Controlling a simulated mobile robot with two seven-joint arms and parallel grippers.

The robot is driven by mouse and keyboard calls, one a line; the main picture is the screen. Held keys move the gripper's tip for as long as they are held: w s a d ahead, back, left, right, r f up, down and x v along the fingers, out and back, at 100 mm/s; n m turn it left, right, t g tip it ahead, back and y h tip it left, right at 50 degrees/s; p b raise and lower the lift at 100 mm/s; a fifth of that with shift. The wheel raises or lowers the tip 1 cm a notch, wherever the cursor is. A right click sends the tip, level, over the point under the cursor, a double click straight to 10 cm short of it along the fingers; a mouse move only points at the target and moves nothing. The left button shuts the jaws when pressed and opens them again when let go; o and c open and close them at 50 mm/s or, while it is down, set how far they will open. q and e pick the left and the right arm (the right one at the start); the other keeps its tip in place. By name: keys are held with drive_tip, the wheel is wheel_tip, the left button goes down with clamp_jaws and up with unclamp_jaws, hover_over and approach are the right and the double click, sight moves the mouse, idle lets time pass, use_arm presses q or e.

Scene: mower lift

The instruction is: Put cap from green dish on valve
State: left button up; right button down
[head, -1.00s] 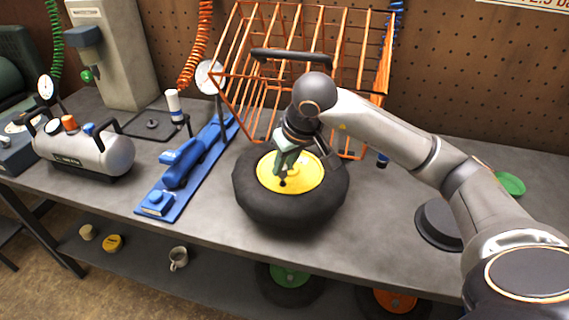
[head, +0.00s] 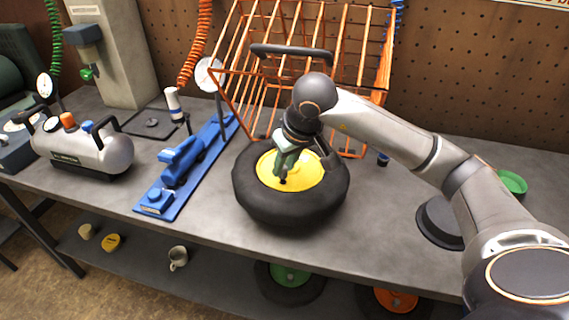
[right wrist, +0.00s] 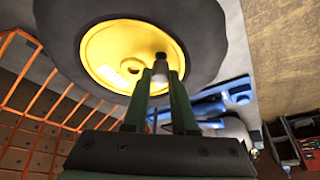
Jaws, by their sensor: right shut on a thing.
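My right gripper (head: 287,168) reaches down over the yellow wheel hub (head: 309,171) in the black tyre, which lies flat on the bench. In the right wrist view its green fingers (right wrist: 160,78) are shut on a small pale grey piece, which looks like the cap (right wrist: 161,70). A short black stub, apparently the valve (right wrist: 160,56), stands at the far end of the cap by the hub. They line up and seem to touch; I cannot tell if the cap is seated. The green dish (head: 513,182) is at the right, partly behind my arm. My left gripper is out of view.
An orange wire cage (head: 300,60) stands close behind the tyre (head: 290,211). A blue foot pump (head: 182,165) and a silver air tank (head: 95,150) are to the left. A dark round disc (head: 436,222) lies to the right, beside my arm.

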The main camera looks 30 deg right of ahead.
drive_tip(key=shift+f+b, duration=0.75)
drive_tip(key=shift+f, duration=0.1)
drive_tip(key=shift+c, duration=1.6)
unclamp_jaws()
drive_tip(key=shift+r, duration=0.2)
drive_tip(key=shift+r+p, duration=2.8)
drive_tip(key=shift+r, duration=0.85)
